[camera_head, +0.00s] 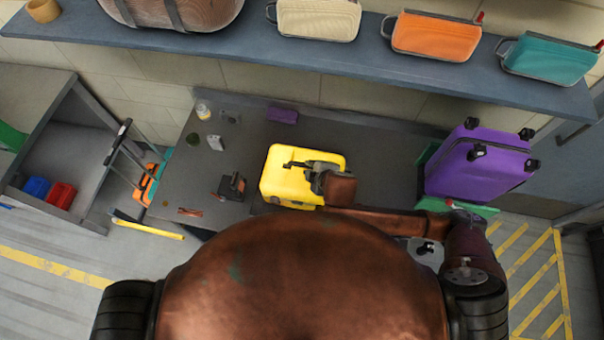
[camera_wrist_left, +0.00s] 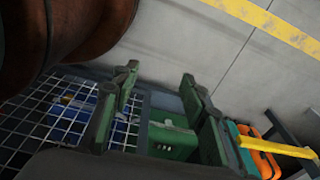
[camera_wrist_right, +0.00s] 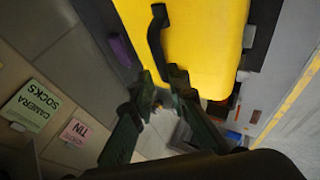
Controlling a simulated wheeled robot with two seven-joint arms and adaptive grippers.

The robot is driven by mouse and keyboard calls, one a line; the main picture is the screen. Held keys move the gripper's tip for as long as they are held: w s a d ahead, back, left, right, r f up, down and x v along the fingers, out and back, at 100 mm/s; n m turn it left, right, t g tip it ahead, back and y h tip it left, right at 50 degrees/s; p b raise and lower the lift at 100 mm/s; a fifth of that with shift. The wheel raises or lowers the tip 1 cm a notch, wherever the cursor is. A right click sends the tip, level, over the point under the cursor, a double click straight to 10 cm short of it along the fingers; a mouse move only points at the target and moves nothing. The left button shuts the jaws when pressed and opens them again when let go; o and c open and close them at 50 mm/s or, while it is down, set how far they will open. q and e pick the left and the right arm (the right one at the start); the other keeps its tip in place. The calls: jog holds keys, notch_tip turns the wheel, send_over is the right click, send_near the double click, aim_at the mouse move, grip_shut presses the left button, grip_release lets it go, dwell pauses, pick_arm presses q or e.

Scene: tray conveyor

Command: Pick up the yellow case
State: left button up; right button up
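The yellow case (camera_head: 280,187) lies on the dark grey worktop, below the centre of the head view. My right gripper (camera_head: 308,166) is over it, hiding part of its top and right side. In the right wrist view the yellow case (camera_wrist_right: 205,45) fills the top, with its black handle (camera_wrist_right: 156,35) along its near edge. The right gripper (camera_wrist_right: 161,82) is partly open, its fingertips apart at the handle's lower end; a grip on it does not show. My left gripper (camera_wrist_left: 158,78) is open and empty in the left wrist view, and does not show in the head view.
A purple suitcase (camera_head: 478,167) stands at the worktop's right end. Small items, including a dark device (camera_head: 231,187) and a purple block (camera_head: 283,115), lie left of and behind the case. A shelf (camera_head: 330,58) with several bags runs behind. A wire basket (camera_wrist_left: 60,115) is near my left gripper.

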aim_at(304, 165)
jog(key=shift+w+f, duration=0.25)
jog(key=shift+w, duration=0.1)
jog(key=shift+w+a+f, duration=0.1)
jog(key=shift+w+f, duration=0.15)
jog(key=shift+f, duration=0.05)
jog(key=shift+w+a+f, duration=0.3)
jog(key=shift+a+f, duration=0.05)
jog(key=shift+f, duration=0.25)
jog(key=p+x, duration=0.1)
jog(key=x, duration=0.2)
jog(key=shift+w+f, duration=0.25)
jog(key=shift+w, duration=0.05)
jog(key=shift+w+a+f, duration=0.15)
jog(key=shift+f, duration=0.3)
grip_shut()
pick_arm(q)
jog(key=shift+s+r, duration=0.25)
jog(key=shift+s, duration=0.35)
jog(key=shift+s+r, duration=0.25)
jog(key=shift+s, duration=0.3)
